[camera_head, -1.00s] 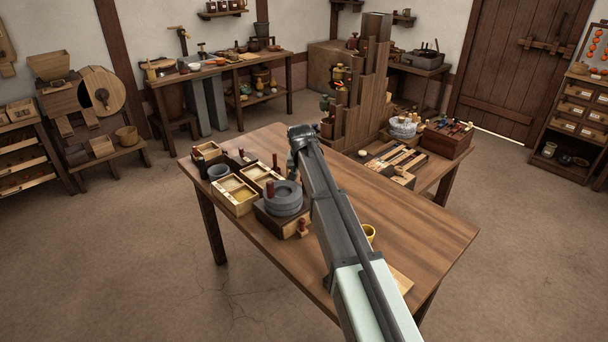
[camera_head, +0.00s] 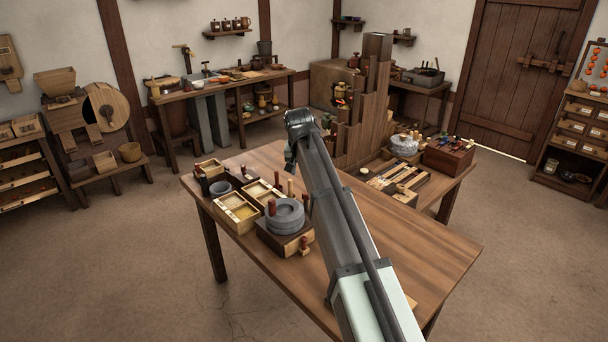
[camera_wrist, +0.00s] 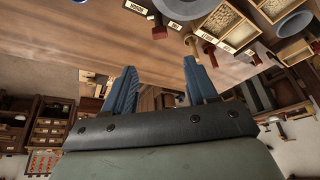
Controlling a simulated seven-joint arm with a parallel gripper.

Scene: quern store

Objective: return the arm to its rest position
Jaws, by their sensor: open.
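My arm (camera_head: 340,215) reaches from the lower right over the wooden table (camera_head: 420,240), with its wrist bent above the middle of the table. My gripper (camera_wrist: 160,80) shows in the wrist view as two blue fingers spread apart with nothing between them. In the head view the gripper is small and mostly hidden around the wrist end. The fingers are clear of the table items. A grey stone quern (camera_head: 285,216) on a dark wooden base stands left of the arm.
Open wooden trays (camera_head: 237,213) and a grey bowl (camera_head: 220,188) stand at the table's left. A tall stepped wooden stand (camera_head: 368,110) rises behind the arm. A slatted rack (camera_head: 400,180) and a tool box (camera_head: 449,158) stand at the right. The table's right front is largely bare.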

